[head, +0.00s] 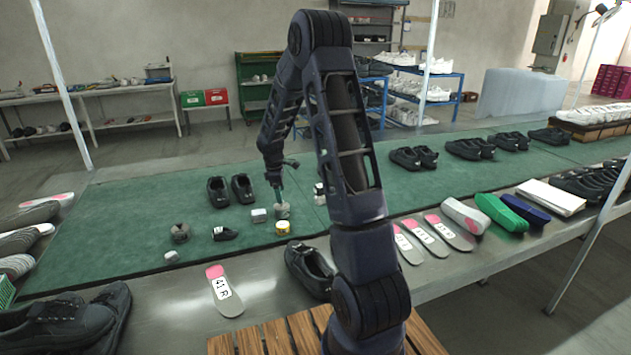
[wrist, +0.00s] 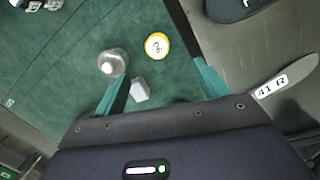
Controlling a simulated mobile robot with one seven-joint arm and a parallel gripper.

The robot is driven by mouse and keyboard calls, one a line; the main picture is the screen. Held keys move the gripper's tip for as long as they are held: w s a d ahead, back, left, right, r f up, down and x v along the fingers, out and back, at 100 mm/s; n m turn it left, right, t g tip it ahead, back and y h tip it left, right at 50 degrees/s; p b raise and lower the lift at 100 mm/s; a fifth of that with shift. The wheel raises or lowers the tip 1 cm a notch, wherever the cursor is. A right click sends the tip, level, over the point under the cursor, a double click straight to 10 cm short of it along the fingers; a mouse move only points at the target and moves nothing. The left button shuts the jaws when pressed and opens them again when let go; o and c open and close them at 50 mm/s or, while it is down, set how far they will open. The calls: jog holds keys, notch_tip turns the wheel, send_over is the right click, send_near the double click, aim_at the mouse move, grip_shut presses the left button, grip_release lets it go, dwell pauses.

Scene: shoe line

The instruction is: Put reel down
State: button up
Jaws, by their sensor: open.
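A grey round object with a bright hub, probably the reel (head: 283,212), stands on the green mat (head: 130,225). It also shows in the wrist view (wrist: 113,63), just beyond the left fingertip. My gripper (head: 279,192) is low over the mat, close above and behind that object in the head view. In the wrist view my gripper (wrist: 163,74) has its teal fingers spread wide with nothing held between them. I cannot tell whether a finger touches the grey object.
A yellow-rimmed round tin (head: 283,228) and a small pale box (head: 259,215) sit close by. A black item (head: 225,233), a grey domed object (head: 180,233) and black shoes (head: 230,189) stand left. An insole marked 41 R (head: 225,290) lies in front. The mat's far left is clear.

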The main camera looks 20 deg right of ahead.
jog(key=s+d+r+m+t, duration=0.25)
jog(key=s+r+m, duration=0.45)
jog(key=s+r, duration=1.1)
jog(key=s+r+m+t, duration=0.1)
jog(key=s+r+m, duration=0.2)
jog(key=s, duration=0.7)
jog(key=s+d+r+m+t+y, duration=0.1)
jog(key=s+r+m, duration=0.3)
jog(key=s, duration=0.7)
jog(key=shift+r, duration=0.25)
